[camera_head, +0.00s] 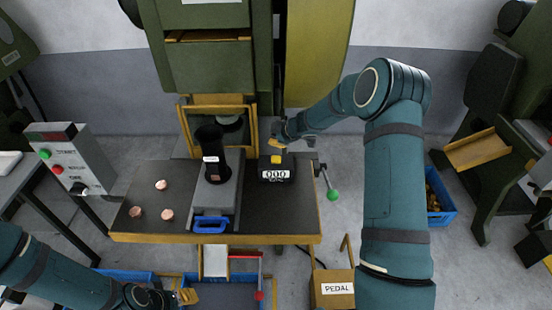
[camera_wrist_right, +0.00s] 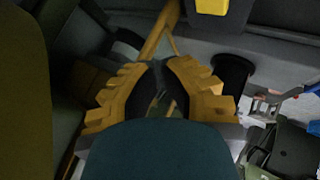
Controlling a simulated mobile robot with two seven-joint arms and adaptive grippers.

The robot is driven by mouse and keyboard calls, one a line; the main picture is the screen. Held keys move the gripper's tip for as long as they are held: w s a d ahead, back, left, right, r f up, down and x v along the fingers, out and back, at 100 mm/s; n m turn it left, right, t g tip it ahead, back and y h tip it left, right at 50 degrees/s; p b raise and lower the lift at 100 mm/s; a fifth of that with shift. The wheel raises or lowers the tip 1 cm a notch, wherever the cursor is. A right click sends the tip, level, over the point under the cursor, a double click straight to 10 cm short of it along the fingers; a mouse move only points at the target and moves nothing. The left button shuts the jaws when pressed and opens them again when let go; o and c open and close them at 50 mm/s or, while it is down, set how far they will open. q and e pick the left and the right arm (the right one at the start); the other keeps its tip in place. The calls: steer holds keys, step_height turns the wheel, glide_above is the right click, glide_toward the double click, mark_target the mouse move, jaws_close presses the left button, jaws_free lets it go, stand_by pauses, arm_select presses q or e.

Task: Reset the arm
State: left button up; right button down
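My right arm reaches in from the right in the head view. Its gripper (camera_head: 277,143) is over the back right of the work table, just above and behind a black counter box (camera_head: 277,176) with a yellow top. In the right wrist view its yellow fingers (camera_wrist_right: 165,70) come together towards their tips, and nothing shows held between them. My left gripper (camera_head: 187,296) is at the lower left, in front of the table and over the blue bins; its finger gap is too small to make out.
The table (camera_head: 265,230) bears a black press column (camera_head: 211,150) and several copper pieces (camera_head: 161,184) at its left. A control box (camera_head: 75,155) stands at the left. A green-knobbed lever (camera_head: 332,194) sticks out at the right. A pedal box (camera_head: 333,289) stands in front.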

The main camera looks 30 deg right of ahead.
steer(key=s+a+f+m+g, duration=0.1)
steer(key=s+a+f+m, duration=0.1)
steer(key=s+a+f, duration=0.1)
steer(key=s+a+f+m+g+y, duration=0.1)
steer(key=s+a+f+m, duration=0.1)
steer(key=s+a, duration=0.4)
steer(key=s+a+f+m+g+y, duration=0.1)
steer(key=s+a+f+m, duration=0.2)
steer(key=a, duration=0.5)
steer(key=shift+s+f, duration=0.35)
steer(key=shift+s, duration=0.25)
steer(key=shift+s+f, duration=0.35)
steer(key=shift+s, duration=0.2)
steer(key=s+a+f+m+g, duration=0.2)
steer(key=s+a+m, duration=0.1)
steer(key=s, duration=0.7)
steer(key=s+a+f+m+g, duration=0.2)
steer(key=s+a+m, duration=0.1)
steer(key=s, duration=0.7)
steer(key=shift+s+a+m+h, duration=0.35)
steer(key=shift+m+h, duration=0.05)
steer(key=shift+m, duration=0.1)
